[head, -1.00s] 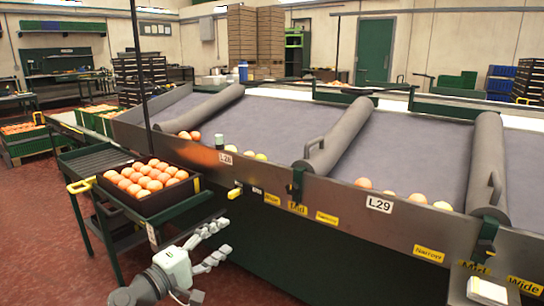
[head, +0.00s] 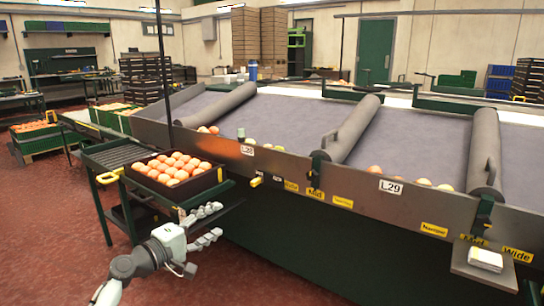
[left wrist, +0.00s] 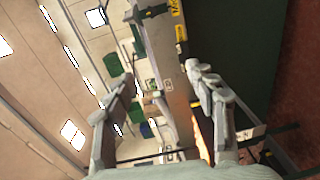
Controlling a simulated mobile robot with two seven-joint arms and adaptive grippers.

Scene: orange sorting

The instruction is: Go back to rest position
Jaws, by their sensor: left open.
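My left gripper (head: 212,226) is open and empty in the head view, in front of the sorting table's side, below and to the right of the crate of oranges. In the left wrist view, its two fingers (left wrist: 160,105) stand apart with nothing between them. The black crate (head: 180,191) is filled with oranges (head: 172,166) and stands on a green cart (head: 120,157). My right gripper is not in view.
The sorting table (head: 410,137) has grey roller dividers (head: 352,130) and a few fruits along its front edge. A small shelf with a white stack (head: 486,259) sticks out at the lower right. Red floor (head: 50,230) is clear at the left.

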